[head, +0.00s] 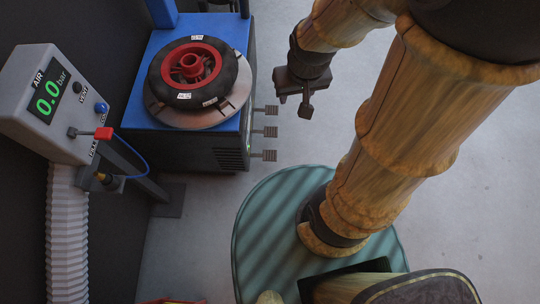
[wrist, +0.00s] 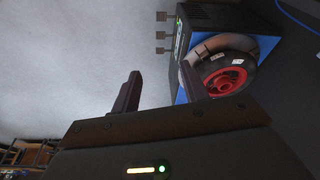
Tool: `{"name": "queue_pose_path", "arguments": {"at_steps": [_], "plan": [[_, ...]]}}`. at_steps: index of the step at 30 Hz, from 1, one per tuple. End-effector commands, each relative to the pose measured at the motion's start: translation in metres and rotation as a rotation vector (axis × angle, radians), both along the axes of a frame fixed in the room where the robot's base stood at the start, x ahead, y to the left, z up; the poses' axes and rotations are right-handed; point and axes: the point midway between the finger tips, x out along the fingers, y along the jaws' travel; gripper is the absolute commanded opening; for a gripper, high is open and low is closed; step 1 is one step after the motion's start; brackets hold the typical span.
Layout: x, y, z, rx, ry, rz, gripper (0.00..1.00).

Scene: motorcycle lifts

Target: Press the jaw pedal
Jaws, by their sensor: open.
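Three small grey pedals stick out from the right side of a blue-topped tyre machine in the head view: the far pedal (head: 271,110), the middle pedal (head: 270,132) and the near pedal (head: 269,155). I cannot read which one is the jaw pedal. In the wrist view, the pedals (wrist: 160,34) show at the top centre, beyond the fingers. My gripper (head: 294,100) is open and empty, above and to the right of the pedals in the picture, apart from them. Its two dark fingers (wrist: 160,92) show in the wrist view.
A wheel with a red rim (head: 191,64) lies flat on the machine's turntable (head: 170,116). The air gauge box (head: 50,100), reading 0.0 bar, stands at left with a red lever and ribbed hose (head: 68,220). Grey floor (head: 455,180) to the right is open.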

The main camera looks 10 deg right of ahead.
Motion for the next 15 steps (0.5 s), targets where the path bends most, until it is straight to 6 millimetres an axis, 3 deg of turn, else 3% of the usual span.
{"name": "queue_pose_path", "arguments": {"at_steps": [1, 6, 15], "plan": [[0.000, 0.000, -0.001, 0.000, 0.000, 0.000, 0.33], [0.006, 0.001, -0.015, 0.004, -0.001, -0.004, 0.00], [0.032, 0.001, -0.079, 0.019, -0.002, -0.033, 0.00]]}}
